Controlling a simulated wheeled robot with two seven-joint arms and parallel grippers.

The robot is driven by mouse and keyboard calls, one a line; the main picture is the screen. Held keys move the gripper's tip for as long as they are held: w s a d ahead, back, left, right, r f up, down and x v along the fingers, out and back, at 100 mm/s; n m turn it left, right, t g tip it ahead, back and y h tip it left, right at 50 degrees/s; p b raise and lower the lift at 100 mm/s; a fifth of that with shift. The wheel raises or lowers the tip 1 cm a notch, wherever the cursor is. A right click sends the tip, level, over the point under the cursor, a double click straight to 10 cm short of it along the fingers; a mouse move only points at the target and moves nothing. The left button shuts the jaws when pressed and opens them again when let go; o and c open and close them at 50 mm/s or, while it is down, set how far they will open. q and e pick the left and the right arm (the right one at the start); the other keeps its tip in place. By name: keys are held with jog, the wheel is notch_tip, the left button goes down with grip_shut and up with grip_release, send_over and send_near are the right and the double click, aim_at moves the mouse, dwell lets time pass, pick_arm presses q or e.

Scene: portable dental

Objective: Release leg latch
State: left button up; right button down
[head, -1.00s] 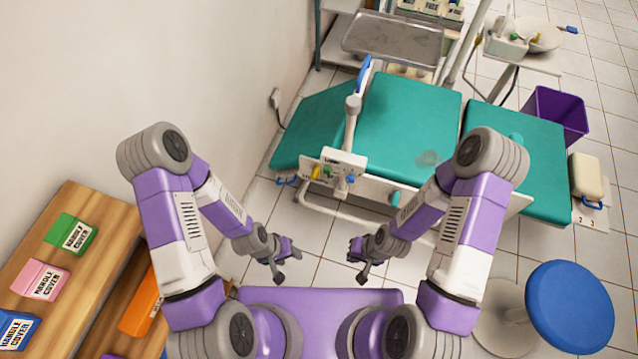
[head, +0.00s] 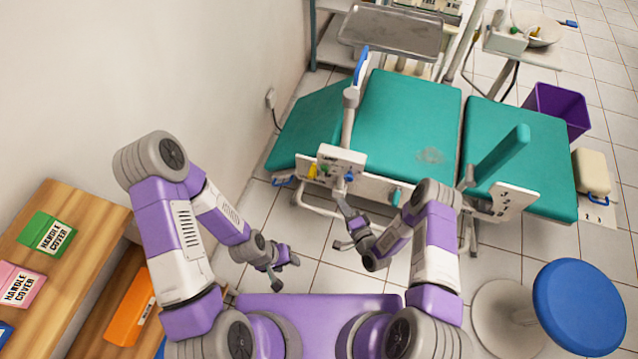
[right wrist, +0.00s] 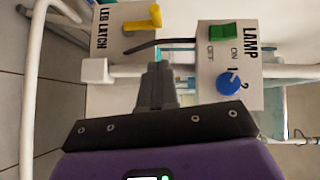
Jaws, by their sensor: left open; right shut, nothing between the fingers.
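The leg latch is a yellow lever (right wrist: 142,19) on a white box (right wrist: 106,38) lettered LEG LATCH, at the top of the right wrist view. In the head view the yellow lever (head: 312,172) sits on the near side of the green dental chair (head: 408,125). My right gripper (head: 343,206) is shut and empty, just in front of the control boxes. In the right wrist view its fingers (right wrist: 155,82) point up, below the lever and slightly right of it, with no visible contact. My left gripper (head: 284,268) is open and empty above the floor, away from the chair.
Beside the latch is a LAMP box (right wrist: 228,62) with a green switch (right wrist: 222,34) and blue knob (right wrist: 229,82). A blue stool (head: 580,305) stands right. A wooden shelf (head: 85,205) with handle-cover boxes stands left. Tiled floor is open before the chair.

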jog(key=s+a+b+x, duration=0.1)
jog(key=b+x, duration=0.3)
jog(key=x, duration=0.8)
jog(key=shift+w+a+f, duration=0.2)
jog(key=shift+a, duration=0.8)
